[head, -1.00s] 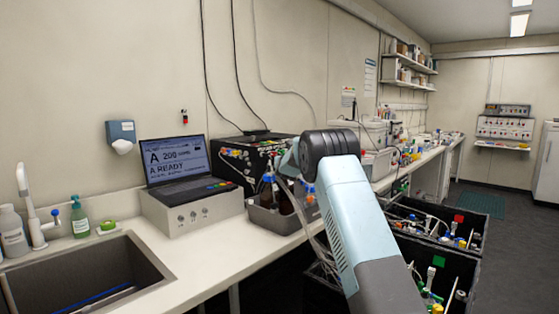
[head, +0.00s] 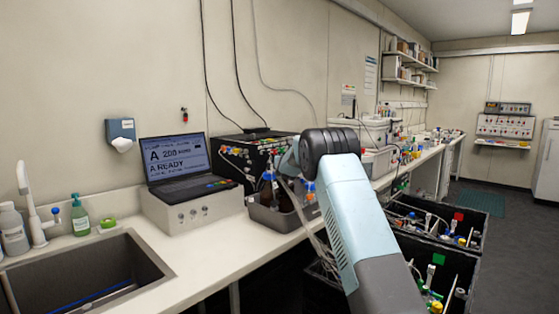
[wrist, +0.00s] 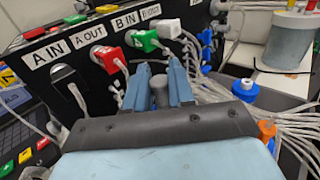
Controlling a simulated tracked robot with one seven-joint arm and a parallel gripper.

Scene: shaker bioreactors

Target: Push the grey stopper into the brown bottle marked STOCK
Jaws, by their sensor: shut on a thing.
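In the wrist view my gripper (wrist: 162,75) has its two blue fingers close together around a small grey cylinder, which looks like the grey stopper (wrist: 159,93). In the head view my fingers are hidden behind my arm. Brown bottles (head: 284,201) stand in a grey tray on the bench, partly hidden by my arm. No STOCK mark can be read, so I cannot tell which bottle is the marked one. No brown bottle shows clearly in the wrist view; the stopper appears in front of a black panel.
The black panel (wrist: 65,25) carries labels A IN, A OUT and B IN, with red, green and white plugs. Tubing, a blue cap (wrist: 245,90) and an orange cap (wrist: 266,129) lie right of my gripper. The grey tray (head: 272,222) sits right of the laptop console (head: 196,207).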

